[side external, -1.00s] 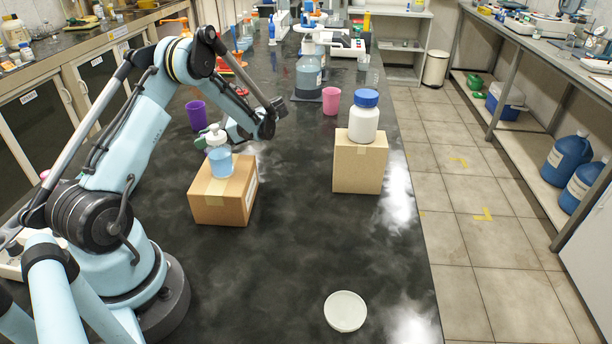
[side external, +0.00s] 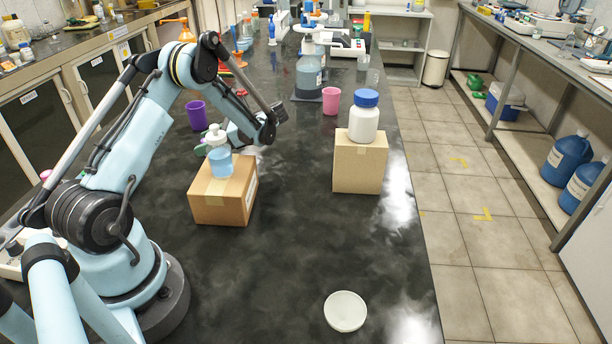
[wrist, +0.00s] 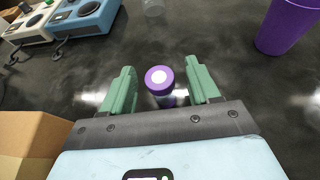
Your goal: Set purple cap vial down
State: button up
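The purple cap vial (wrist: 160,88) shows in the wrist view, upright between the two green fingers of my gripper (wrist: 159,72). A gap shows on each side of the cap, so my gripper is open around the vial and not clamped on it. The vial's lower part is mostly hidden by my gripper's body. In the side view my gripper's green fingers (side external: 228,133) are partly hidden behind a bottle, and the vial cannot be made out there.
A clear bottle of blue liquid (side external: 219,162) stands on a cardboard box (side external: 222,203) close in front of my gripper. A purple cup (side external: 196,115) stands behind it. A blue-capped white jar (side external: 364,122) is on another box (side external: 360,167). The dark bench front is clear around a white dish (side external: 345,311).

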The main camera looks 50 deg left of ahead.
jog(key=shift+r, duration=0.1)
notch_tip(320, 180, up, 8)
jog(key=shift+f, duration=0.25)
jog(key=w+d+r+m+t+y, duration=0.4)
jog(key=w+d+r+m+t, duration=0.9)
jog(key=d+r+m+t, duration=0.3)
jog(key=s+d+f+n+t+h, duration=0.1)
jog(key=s+d+f+n+h, duration=0.5)
jog(key=n, duration=0.5)
jog(key=s+d+f+n+t+h, duration=0.1)
jog(key=s+d+f+n+h, duration=0.4)
jog(key=d+n, duration=0.4)
jog(key=f+n+h, duration=0.1)
jog(key=n, duration=0.2)
jog(key=shift+s+d, duration=0.35)
jog(key=shift+d, duration=0.05)
jog(key=shift+f, duration=0.1)
